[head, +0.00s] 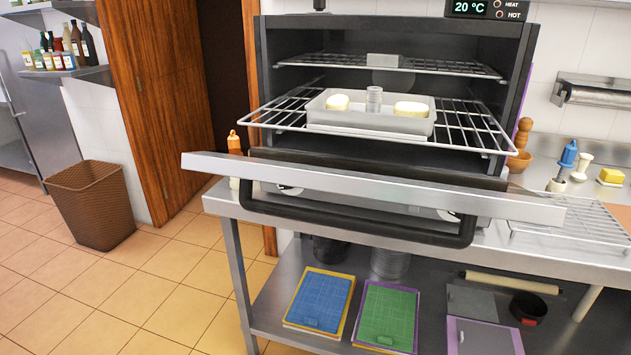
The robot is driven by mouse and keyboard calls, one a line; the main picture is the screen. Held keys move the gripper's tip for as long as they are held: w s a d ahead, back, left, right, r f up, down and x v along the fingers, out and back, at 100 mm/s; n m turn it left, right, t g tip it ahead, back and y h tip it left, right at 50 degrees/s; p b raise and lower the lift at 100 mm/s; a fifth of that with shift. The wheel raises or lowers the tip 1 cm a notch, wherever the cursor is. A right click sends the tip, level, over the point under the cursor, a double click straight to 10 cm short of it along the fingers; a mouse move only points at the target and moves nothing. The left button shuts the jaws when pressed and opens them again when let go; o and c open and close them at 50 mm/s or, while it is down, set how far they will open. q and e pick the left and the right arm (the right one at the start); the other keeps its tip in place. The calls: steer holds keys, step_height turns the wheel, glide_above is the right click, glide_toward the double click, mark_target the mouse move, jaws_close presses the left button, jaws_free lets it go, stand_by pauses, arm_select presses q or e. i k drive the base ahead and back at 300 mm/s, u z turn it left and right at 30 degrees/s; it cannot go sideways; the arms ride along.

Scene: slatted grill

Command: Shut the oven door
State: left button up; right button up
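The oven (515,90) stands on a metal table, its front open towards me. Its door (400,187) is swung down, seen nearly edge-on as a silver bar with a black handle (360,225) hanging below it. The middle wire rack (465,125) sticks out past the oven front above the door. It bears a metal tray (375,122) with two pale food pieces and a small metal cylinder. A second rack (440,67) sits higher inside. Neither of my grippers is in view.
The metal table (555,243) carries a wire rack (575,222), bottles and a yellow block at the right. Its lower shelf holds coloured boards (320,298). A brown wicker bin (92,203) stands at the left.

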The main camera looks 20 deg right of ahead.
mark_target(472, 195)
steer(key=u, duration=0.45)
steer(key=k, duration=0.25)
steer(key=z, duration=1.35)
